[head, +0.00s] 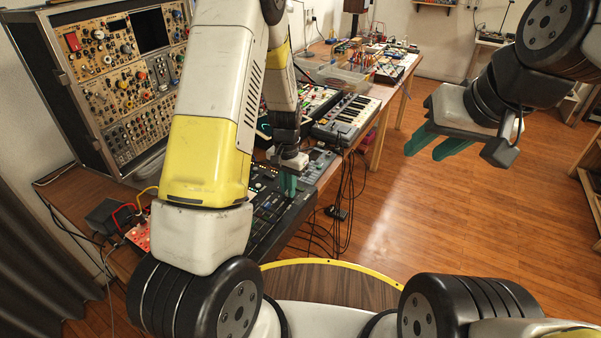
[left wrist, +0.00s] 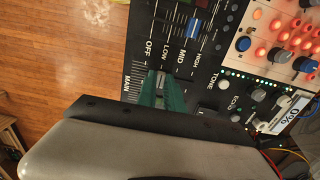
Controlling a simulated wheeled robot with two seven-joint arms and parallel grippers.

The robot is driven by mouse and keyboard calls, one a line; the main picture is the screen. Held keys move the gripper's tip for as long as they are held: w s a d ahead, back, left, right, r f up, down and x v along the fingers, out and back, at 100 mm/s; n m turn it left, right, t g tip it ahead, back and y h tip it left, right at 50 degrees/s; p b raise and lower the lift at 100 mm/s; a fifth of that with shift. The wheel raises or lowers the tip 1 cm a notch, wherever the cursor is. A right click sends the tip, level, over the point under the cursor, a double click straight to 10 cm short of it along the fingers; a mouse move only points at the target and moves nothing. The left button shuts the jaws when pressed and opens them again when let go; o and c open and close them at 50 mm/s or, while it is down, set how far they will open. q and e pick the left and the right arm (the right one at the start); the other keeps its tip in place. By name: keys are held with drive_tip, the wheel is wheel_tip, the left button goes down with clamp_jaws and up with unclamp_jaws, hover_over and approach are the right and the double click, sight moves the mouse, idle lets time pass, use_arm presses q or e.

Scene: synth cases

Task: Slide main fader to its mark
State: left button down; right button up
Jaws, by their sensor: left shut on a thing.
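The dark control panel (head: 262,215) lies on the bench below my left arm. The left wrist view shows it close up (left wrist: 220,62), with the printed words MAIN, OFF, LOW, MID and HIGH. My left gripper (head: 288,184) is down at the panel. In the left wrist view its green fingers (left wrist: 161,93) are shut on the main fader, beside the OFF and LOW words. The fingers hide most of the fader's cap and slot, so its exact setting is unclear. My right gripper (head: 438,143) is open and empty, over the floor at the right.
A blue fader cap (left wrist: 193,28) sits farther along the panel, near several knobs. An orange-lit module (left wrist: 285,40) adjoins it. A small keyboard (head: 346,118) and a clear bin (head: 340,76) stand farther back. Cables hang off the bench edge. The floor at right is clear.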

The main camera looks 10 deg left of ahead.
use_arm(q)
drive_tip(key=c, duration=1.4)
unclamp_jaws()
drive_tip(key=shift+c, duration=0.2)
drive_tip(key=shift+r, duration=3.9)
drive_tip(key=shift+r, duration=0.15)
wheel_tip(320, 180, up, 7)
drive_tip(key=t, duration=0.1)
hover_over(287, 202)
drive_tip(key=s+r+n+t+h, duration=0.2)
drive_tip(key=s+r, duration=0.4)
drive_tip(key=r, duration=0.3)
drive_tip(key=s+r+n+t, duration=0.1)
drive_tip(key=s+r+t, duration=0.2)
drive_tip(key=s+r, duration=0.4)
drive_tip(key=s, duration=0.5)
drive_tip(key=shift+s+a+n, duration=0.3)
drive_tip(key=shift+a+n, duration=0.1)
